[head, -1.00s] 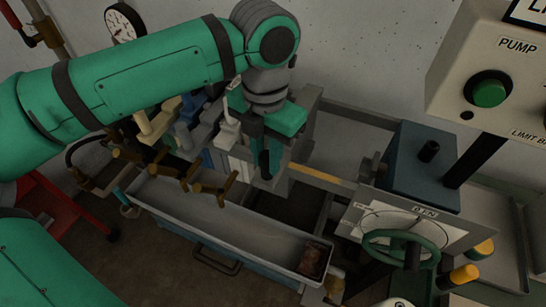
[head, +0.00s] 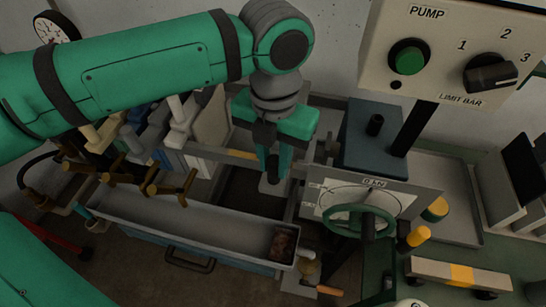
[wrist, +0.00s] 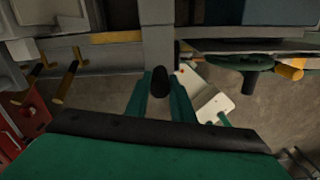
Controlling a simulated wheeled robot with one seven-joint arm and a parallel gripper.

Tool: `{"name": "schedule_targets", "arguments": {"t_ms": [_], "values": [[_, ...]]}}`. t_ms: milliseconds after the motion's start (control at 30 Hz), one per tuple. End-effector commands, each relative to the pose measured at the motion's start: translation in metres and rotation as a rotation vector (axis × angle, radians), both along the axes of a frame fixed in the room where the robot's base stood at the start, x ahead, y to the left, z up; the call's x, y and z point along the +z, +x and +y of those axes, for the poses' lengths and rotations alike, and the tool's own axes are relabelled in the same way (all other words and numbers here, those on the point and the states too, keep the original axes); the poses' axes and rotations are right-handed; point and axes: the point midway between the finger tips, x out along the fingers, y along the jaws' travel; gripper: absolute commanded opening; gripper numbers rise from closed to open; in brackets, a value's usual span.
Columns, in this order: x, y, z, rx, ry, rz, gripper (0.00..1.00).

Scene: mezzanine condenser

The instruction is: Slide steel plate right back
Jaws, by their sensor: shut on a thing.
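My gripper (head: 273,165) points down over the press frame and is shut on the dark handle (wrist: 160,82) of the steel plate. In the wrist view, the grey plate (wrist: 157,40) shows edge-on beyond the handle, between the two green fingers. In the head view, the plate is mostly hidden behind my gripper and wrist. A clear gap lies between my gripper and the pale plates (head: 203,150) on the left. My gripper is close to the left of the blue-grey box (head: 372,140).
A long grey tray (head: 190,222) with a brown block (head: 284,243) lies in front. A green handwheel (head: 358,220) with a dial stands at right. The pump box (head: 408,58) hangs at upper right. Brass taps (head: 180,188) stick out at left.

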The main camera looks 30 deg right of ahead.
Motion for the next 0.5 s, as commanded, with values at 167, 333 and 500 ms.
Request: {"name": "schedule_targets", "arguments": {"t_ms": [167,333,500], "values": [[0.0009,-0.0003,-0.0004,0.0,-0.001,-0.001,0.0],[0.0008,-0.0004,-0.0003,-0.001,0.0,0.0,0.39],[0.0005,-0.0005,-0.001,-0.002,0.0,0.0,0.4]]}}
